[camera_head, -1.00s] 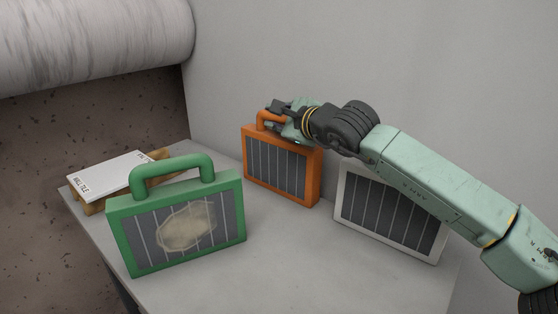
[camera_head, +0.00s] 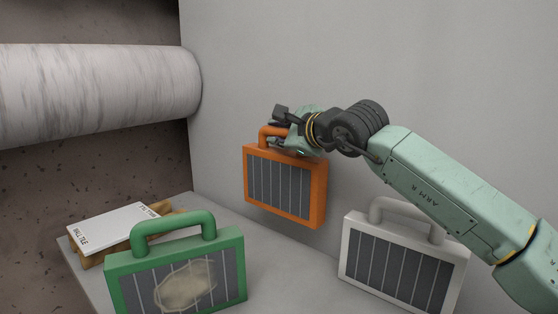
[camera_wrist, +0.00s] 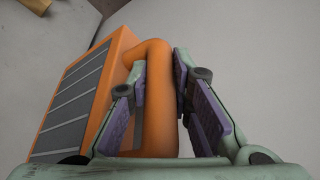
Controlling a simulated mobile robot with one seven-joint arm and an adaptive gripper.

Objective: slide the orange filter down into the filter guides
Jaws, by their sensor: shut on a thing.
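The orange filter (camera_head: 285,186) has a grey pleated face and a loop handle on top. It hangs upright above the slab, close to the back wall. My gripper (camera_head: 283,140) is shut on its handle. In the wrist view, the orange filter (camera_wrist: 85,95) lies left of my gripper (camera_wrist: 162,95), whose purple-padded fingers stand on either side of the handle. The filter guides cannot be made out in these frames.
A green filter (camera_head: 180,271) with a dirty patch stands at the front left. A white-framed filter (camera_head: 403,262) stands at the right. A white tile (camera_head: 107,228) lies on wood at the left. A thick pale pipe (camera_head: 100,92) runs along the upper left. The slab (camera_head: 275,260) is clear beneath the orange filter.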

